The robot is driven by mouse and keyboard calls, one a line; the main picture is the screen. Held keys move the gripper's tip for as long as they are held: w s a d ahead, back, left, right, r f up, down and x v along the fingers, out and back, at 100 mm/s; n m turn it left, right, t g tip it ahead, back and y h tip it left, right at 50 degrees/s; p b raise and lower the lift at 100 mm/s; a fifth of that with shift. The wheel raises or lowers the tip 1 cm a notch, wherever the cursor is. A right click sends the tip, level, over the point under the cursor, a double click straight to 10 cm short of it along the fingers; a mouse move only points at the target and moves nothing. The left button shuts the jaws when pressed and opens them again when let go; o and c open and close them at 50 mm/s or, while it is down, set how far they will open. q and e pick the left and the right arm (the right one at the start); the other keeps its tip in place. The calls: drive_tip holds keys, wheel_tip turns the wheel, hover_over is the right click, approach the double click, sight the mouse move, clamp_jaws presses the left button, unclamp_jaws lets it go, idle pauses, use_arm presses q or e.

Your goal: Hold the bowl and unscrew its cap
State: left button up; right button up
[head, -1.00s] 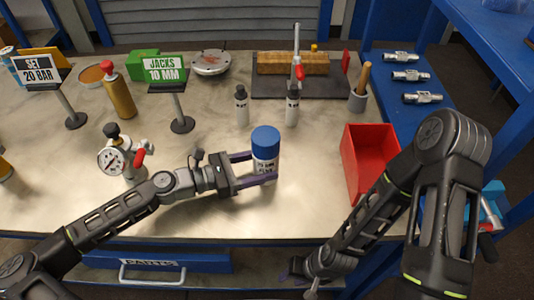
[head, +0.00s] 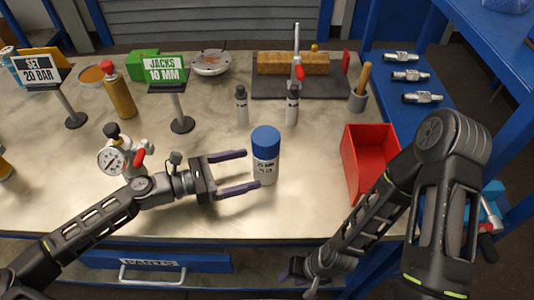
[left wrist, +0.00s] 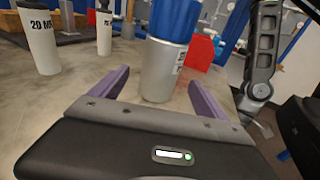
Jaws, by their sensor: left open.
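No other bowl-like capped thing is clear, so I take this as the bowl. My left gripper (head: 250,170) is open and empty, just left of the vessel, with its purple fingertips near the body below the cap. In the left wrist view the vessel body (left wrist: 163,72) stands beyond and between the open fingers, its cap (left wrist: 174,20) cut by the top edge. My right gripper (head: 299,271) hangs low at the bench's front edge; its fingers are unclear.
A red open bin (head: 349,165) stands to the right. A pressure gauge (head: 111,160) stands just behind my left arm. The bench front is clear around the vessel.

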use_arm(q)
drive_tip(key=v, duration=0.7)
idle(0.4)
